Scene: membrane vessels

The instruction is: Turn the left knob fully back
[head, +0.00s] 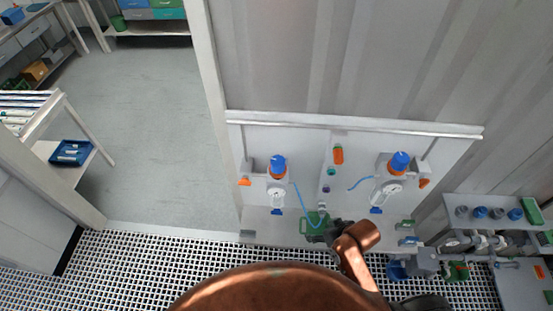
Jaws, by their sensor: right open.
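The left knob (278,162) is blue with an orange ring under it. It sits above a round gauge (277,196) on the left side of the pale wall panel (310,140). A similar right knob (400,160) sits on the panel's right side. My right gripper (318,234) is dark, low in front of the panel's middle, below and to the right of the left knob and apart from it. It is open; its fingers are small and partly hidden by my copper arm. My left gripper is not in view.
A green part (314,218) shows right by my right gripper; I cannot tell if they touch. Blue tubes (304,206) curve across the panel. A shelf with several knobs (497,212) stands at the right. Open grey floor (150,130) lies to the left.

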